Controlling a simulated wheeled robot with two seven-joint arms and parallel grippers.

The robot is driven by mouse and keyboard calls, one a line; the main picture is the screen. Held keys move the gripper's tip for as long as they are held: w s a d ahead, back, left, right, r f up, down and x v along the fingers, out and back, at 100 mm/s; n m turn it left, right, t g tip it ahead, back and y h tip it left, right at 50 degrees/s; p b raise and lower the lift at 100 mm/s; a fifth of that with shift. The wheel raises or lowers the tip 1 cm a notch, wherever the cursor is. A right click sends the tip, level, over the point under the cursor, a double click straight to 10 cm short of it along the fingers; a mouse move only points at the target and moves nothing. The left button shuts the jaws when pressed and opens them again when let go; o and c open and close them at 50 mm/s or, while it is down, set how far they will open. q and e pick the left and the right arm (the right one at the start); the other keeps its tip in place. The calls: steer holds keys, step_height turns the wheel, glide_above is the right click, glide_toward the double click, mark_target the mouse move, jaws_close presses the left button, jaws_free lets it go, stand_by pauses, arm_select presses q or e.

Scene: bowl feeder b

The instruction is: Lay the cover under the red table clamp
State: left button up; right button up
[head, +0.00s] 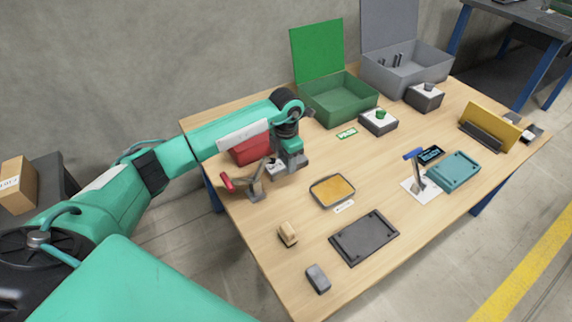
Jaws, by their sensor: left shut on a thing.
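The red table clamp (228,183), with a red handle and a grey metal frame, stands at the table's left edge. My left gripper (282,166) is just right of and behind the clamp, low over the table. It is shut on a small grey piece (296,163), which looks like the cover. The gripper hides much of this piece, and I cannot tell whether it touches the table or reaches under the clamp. My right gripper is not in view.
A red bin (250,152) stands behind the clamp, partly hidden by my left arm. An orange-filled tray (332,178), a dark plate (364,226) and a blue-handled clamp (413,155) are to the right. Open green (340,103) and grey (410,78) boxes stand at the back.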

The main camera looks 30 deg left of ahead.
mark_target(286, 161)
arm_select(q)
step_height(286, 161, down, 3)
steer(key=shift+r, duration=0.2)
steer(key=shift+f, duration=0.1)
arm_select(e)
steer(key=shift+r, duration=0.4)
arm_select(q)
steer(key=shift+f, duration=0.15)
steer(key=shift+f, duration=0.1)
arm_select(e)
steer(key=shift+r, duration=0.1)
